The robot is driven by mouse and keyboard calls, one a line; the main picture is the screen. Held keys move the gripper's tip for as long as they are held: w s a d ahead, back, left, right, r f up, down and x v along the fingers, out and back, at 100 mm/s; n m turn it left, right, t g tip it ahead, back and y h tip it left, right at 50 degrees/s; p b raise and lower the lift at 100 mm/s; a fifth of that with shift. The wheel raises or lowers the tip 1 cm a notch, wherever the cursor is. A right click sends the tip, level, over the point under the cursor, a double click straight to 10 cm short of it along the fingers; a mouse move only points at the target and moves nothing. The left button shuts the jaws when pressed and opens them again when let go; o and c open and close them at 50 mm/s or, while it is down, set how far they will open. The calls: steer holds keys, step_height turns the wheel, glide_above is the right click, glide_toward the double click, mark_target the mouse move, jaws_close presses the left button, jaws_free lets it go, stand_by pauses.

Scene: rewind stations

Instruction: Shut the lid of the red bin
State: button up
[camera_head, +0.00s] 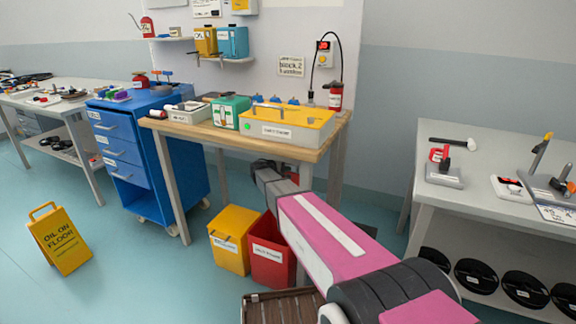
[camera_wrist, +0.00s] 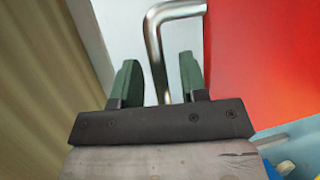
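The red bin (camera_head: 268,262) stands on the floor by the wooden table, with a white label on its front. My arm covers its right side and part of its top, and I cannot make out its lid clearly. My gripper (camera_wrist: 159,64) shows in the wrist view with two green fingers apart. A bent metal bar (camera_wrist: 155,45) runs into the gap between them, and the fingers do not look closed on it. A bright red surface (camera_wrist: 265,65) fills the right of that view, beside a white area. In the head view my gripper is not clear under the table.
A yellow bin (camera_head: 233,238) stands left of the red one. The wooden table (camera_head: 205,131) is overhead, with a yellow-topped box (camera_head: 288,124) on it. A blue drawer cabinet (camera_head: 128,150) is left, and a yellow floor sign (camera_head: 60,240) stands on open floor. A grey bench (camera_head: 490,160) is right.

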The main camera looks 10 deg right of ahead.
steer(key=shift+w+d, duration=0.2)
steer(key=shift+d, duration=0.1)
jaws_close()
steer(key=shift+s, duration=0.15)
